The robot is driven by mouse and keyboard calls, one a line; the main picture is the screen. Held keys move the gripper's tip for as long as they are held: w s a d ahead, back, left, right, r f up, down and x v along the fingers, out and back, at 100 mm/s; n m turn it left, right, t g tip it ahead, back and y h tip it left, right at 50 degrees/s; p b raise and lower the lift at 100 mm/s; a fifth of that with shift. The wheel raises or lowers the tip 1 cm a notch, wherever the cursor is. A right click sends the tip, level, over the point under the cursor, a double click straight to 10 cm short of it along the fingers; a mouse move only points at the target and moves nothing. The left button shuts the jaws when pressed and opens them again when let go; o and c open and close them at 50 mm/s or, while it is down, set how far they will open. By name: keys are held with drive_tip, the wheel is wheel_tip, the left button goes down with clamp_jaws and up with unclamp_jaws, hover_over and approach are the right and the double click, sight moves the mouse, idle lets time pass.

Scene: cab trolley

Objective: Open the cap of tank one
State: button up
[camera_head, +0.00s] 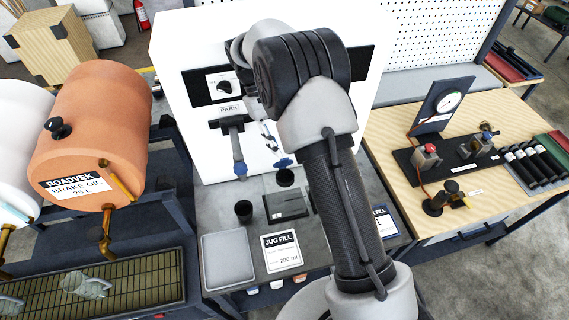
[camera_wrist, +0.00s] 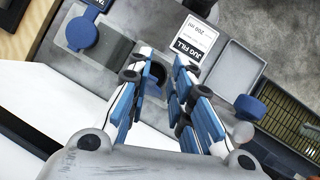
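My gripper (camera_wrist: 158,72) shows in the wrist view with its two blue, white and black fingers apart. A dark round opening or cup (camera_wrist: 155,82) lies between and beyond the fingertips; I cannot tell if they touch it. A round blue cap-like part (camera_wrist: 82,33) lies to the left of the fingers, apart from them. Another blue part (camera_wrist: 250,108) is to their right. In the head view a blue cap-like part (camera_head: 284,162) stands above a black cup (camera_head: 285,178). My arm hides most of the gripper there. I cannot read which tank is number one.
A white panel with a PARK label (camera_head: 230,108) and a grey lever (camera_head: 236,145) rises behind the bench. An orange brake oil drum (camera_head: 95,125) stands left; a wooden bench (camera_head: 400,115) right.

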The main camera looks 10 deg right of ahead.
sight(283, 162)
drive_tip(key=s+f+n+h+b, duration=0.1)
drive_tip(key=s+f+n+h, duration=0.1)
drive_tip(key=s, duration=0.2)
drive_tip(key=s+f+n+h+b, duration=0.1)
drive_tip(key=s+n+h+b, duration=0.1)
drive_tip(key=s+n, duration=0.1)
drive_tip(key=s+f+n+h+b, duration=0.1)
drive_tip(key=s+f+n+h, duration=0.1)
drive_tip(key=s, duration=0.2)
drive_tip(key=shift+s+d+f+n+g+b, duration=0.2)
drive_tip(key=shift+s+f+n+g+b, duration=0.1)
drive_tip(key=shift+f+g+b, duration=0.1)
clamp_jaws()
drive_tip(key=s+a+f+n+t+h+b, duration=0.1)
drive_tip(key=a+f+n+t+h+b, duration=0.2)
drive_tip(key=n+t, duration=0.95)
drive_tip(key=s+a+f+n+t+h+b, duration=0.1)
drive_tip(key=a+f+n+t+h, duration=0.45)
drive_tip(key=n, duration=1.25)
drive_tip(key=shift+m+t+y, duration=0.35)
drive_tip(key=shift+t+y, duration=0.4)
drive_tip(key=shift+t, duration=0.15)
drive_tip(key=x, duration=1.3)
drive_tip(key=shift+w+a+r, duration=0.15)
drive_tip(key=shift+w+a, duration=0.1)
drive_tip(key=shift+w, duration=0.2)
drive_tip(key=shift+w+r, duration=0.2)
drive_tip(key=shift+w, duration=0.3)
